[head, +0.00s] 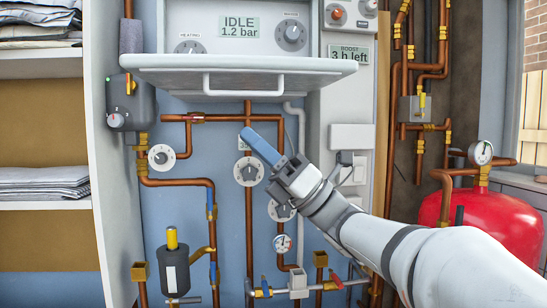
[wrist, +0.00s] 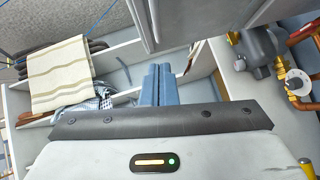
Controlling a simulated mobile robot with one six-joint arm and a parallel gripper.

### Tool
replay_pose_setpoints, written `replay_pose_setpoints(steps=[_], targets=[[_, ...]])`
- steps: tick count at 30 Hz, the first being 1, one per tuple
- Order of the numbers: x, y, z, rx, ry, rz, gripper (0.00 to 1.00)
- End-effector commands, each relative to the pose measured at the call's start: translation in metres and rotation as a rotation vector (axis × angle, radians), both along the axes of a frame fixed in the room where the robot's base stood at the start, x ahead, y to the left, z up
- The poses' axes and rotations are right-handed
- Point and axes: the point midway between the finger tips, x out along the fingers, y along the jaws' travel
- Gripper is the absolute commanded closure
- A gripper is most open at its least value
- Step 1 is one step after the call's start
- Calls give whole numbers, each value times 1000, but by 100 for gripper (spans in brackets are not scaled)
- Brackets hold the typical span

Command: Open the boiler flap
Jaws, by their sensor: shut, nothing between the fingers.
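The boiler flap (head: 180,66) is the white panel at the top of the head view. It juts out nearly level from the bottom of the white boiler front (head: 230,12), with the display and dials uncovered above it. Its white bar handle (head: 243,94) hangs from its underside. My gripper (head: 246,133) is below the handle and apart from it, its blue fingers shut and empty, pointing up and left. In the wrist view, my gripper (wrist: 158,68) points toward a pale panel edge (wrist: 195,25), which seems to be the flap.
Copper pipes with round dials (head: 249,171) run on the blue wall behind my gripper. A white shelf unit (head: 45,68) with folded cloth stands at left. A red tank (head: 500,222) with a gauge stands at right. The space just left of my fingers is free.

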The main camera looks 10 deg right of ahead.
Motion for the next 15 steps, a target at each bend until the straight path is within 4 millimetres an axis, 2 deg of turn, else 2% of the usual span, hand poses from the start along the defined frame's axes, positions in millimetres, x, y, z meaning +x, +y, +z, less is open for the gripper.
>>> replay_pose_setpoints(steps=[2,6,15], targets=[[2,10,14,1,-1,2,100],[8,8,33,1,1,-1,100],[11,7,46,1,2,-1,100]])
